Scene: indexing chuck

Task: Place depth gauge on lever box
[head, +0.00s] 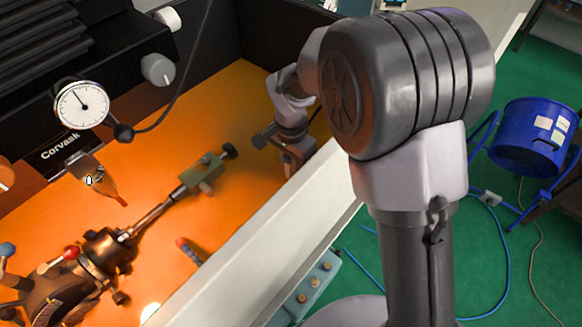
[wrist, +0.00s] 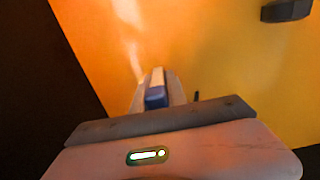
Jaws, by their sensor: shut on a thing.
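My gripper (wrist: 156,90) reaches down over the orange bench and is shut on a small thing. In the wrist view a blue and pale part shows at the fingers; I take it to be the depth gauge, but its full shape is hidden. In the head view my gripper (head: 298,158) is at the right side of the bench, close to the pale front wall. An olive-green block (head: 203,174) with a dark knob and a grey stub lies to its left, joined to a rod from the chuck. I cannot tell for sure which thing is the lever box.
The dark chuck (head: 105,250) stands at lower left. A white dial (head: 82,104) hangs at upper left. A small red and blue tool (head: 188,251) lies near the pale wall (head: 270,225). A blue drum (head: 535,135) stands on the green floor. Orange bench behind the block is clear.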

